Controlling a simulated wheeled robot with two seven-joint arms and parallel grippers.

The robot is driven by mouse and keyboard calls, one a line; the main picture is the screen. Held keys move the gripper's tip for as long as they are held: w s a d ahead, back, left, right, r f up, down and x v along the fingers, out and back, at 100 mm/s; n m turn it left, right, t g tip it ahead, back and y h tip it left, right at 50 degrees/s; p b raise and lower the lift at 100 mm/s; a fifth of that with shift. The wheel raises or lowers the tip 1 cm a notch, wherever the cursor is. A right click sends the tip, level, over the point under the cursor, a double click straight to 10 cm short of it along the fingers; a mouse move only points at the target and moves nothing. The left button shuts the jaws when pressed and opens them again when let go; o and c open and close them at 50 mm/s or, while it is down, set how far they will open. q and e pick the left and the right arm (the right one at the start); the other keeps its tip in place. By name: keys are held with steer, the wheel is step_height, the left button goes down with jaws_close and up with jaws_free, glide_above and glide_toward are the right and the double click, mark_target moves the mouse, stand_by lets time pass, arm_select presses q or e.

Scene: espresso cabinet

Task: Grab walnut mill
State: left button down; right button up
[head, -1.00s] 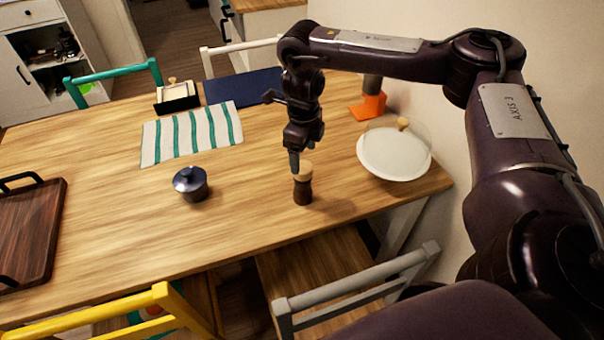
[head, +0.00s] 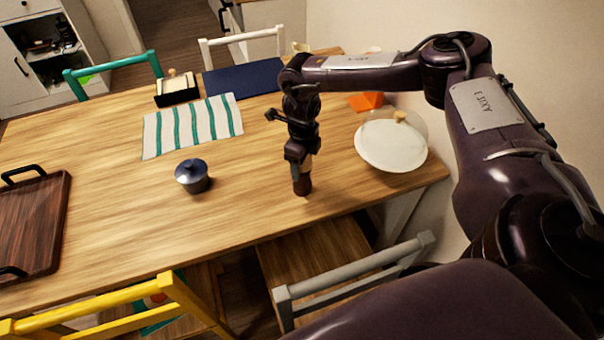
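The walnut mill (head: 302,186) stands upright on the wooden table near its front edge. Its dark brown lower body shows, and its lighter top is mostly hidden by my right gripper. My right gripper (head: 299,166) points down over the mill, with its fingers at the mill's upper part. I cannot tell whether the fingers are closed on it or only around it. My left gripper is not in view.
A dark blue lidded pot (head: 193,177) stands left of the mill. A white dish with a clear dome (head: 390,147) is to the right. Chairs surround the table (head: 235,205).

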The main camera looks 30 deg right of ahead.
steer(key=shift+w, duration=0.1)
jaws_close()
steer(key=shift+r, duration=0.1)
